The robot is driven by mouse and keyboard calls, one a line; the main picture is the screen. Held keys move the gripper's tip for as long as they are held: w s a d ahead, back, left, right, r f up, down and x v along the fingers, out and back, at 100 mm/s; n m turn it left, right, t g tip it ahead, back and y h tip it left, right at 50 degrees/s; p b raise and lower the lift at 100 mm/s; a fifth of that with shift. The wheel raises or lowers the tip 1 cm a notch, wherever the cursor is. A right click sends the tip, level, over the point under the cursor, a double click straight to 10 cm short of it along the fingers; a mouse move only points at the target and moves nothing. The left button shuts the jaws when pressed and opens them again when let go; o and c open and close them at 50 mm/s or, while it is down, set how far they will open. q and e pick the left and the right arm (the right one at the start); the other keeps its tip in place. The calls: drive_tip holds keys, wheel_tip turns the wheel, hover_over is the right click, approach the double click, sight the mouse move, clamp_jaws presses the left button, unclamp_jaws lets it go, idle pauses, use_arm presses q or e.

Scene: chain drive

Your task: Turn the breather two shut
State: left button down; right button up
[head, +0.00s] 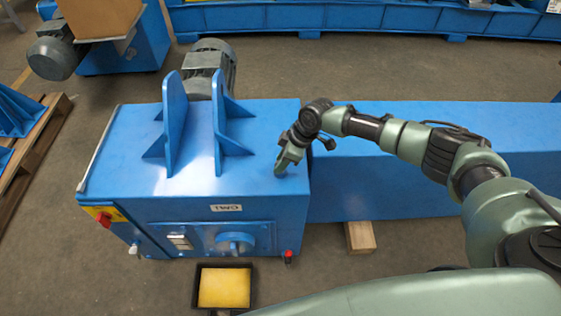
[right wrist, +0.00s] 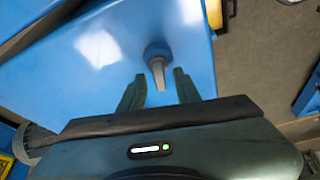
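The drive housing labelled TWO (head: 226,208) is a blue box in the middle of the head view. My right gripper (head: 281,168) is over the right end of its top. In the right wrist view, a dark round fitting with a light grey tapered lever (right wrist: 157,70), which looks like the breather, stands on the blue surface. My right gripper (right wrist: 159,88) is open there, one finger on each side of the lever's end, with visible gaps. I cannot make out the breather in the head view, where the gripper covers that spot. My left gripper is not in view.
Two upright blue plates (head: 219,125) and a grey motor (head: 209,62) stand left of my right gripper. A blue beam (head: 370,180) runs right. A black tray with a yellow inside (head: 224,288) lies on the floor in front. A wooden block (head: 360,237) is under the beam.

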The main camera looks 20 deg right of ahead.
drive_tip(key=shift+a+f, duration=0.15)
drive_tip(key=shift+f, duration=0.1)
drive_tip(key=shift+c, duration=0.3)
clamp_jaws()
drive_tip(key=shift+r, duration=0.1)
